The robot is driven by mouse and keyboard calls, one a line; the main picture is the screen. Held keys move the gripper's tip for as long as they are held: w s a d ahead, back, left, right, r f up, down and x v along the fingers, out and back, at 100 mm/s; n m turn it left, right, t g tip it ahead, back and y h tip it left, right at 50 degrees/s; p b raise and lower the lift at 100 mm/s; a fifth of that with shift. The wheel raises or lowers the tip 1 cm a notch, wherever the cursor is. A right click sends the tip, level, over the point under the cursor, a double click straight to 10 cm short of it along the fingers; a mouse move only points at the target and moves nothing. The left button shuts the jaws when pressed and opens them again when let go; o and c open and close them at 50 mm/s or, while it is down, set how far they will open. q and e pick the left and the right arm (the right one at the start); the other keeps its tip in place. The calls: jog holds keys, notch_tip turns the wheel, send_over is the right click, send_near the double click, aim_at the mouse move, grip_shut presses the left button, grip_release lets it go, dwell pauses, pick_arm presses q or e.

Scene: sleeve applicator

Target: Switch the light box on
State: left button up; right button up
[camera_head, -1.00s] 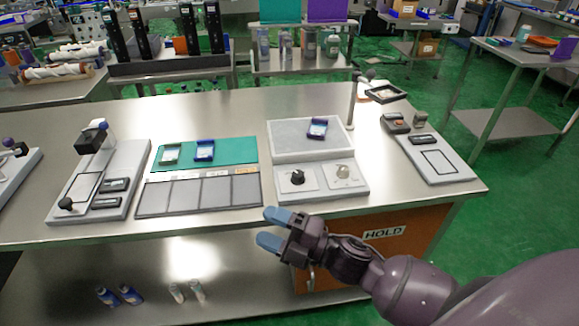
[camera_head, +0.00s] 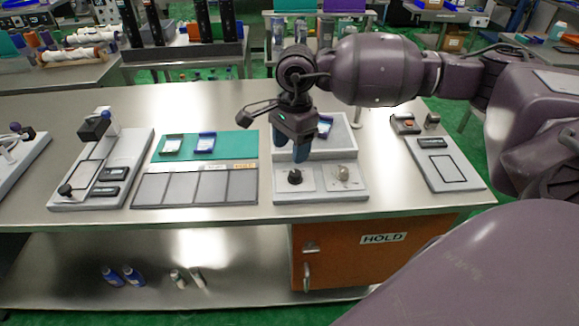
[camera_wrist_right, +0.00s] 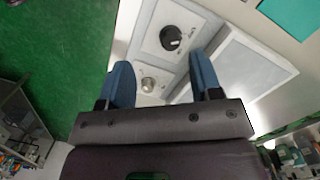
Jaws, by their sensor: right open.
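The light box (camera_head: 318,193) is a pale grey unit on the bench with a raised white panel behind a low control strip. The strip carries a black knob (camera_head: 295,176) at left and a light round knob or lamp (camera_head: 343,172) at right. My right gripper (camera_head: 291,156) points down above the strip, just behind and above the black knob. It is open and empty. In the right wrist view the black knob (camera_wrist_right: 171,38) and the light round one (camera_wrist_right: 148,84) show between and beyond the blue fingers.
A green mat (camera_head: 228,143) with two small items and a row of grey tiles (camera_head: 196,190) lie left of the box. A grey device (camera_head: 98,165) stands farther left. A flat station (camera_head: 443,165) stands at right. An orange HOLD cabinet (camera_head: 345,255) is below.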

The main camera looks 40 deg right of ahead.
aim_at(295, 173)
jog(key=shift+h, duration=0.6)
jog(key=f, duration=0.3)
jog(key=d+f, duration=0.1)
jog(key=f, duration=0.2)
jog(key=w+d+f, duration=0.1)
jog(key=f, duration=0.2)
jog(key=shift+f+b, duration=0.25)
jog(key=shift+b, duration=0.15)
jog(key=c, duration=0.9)
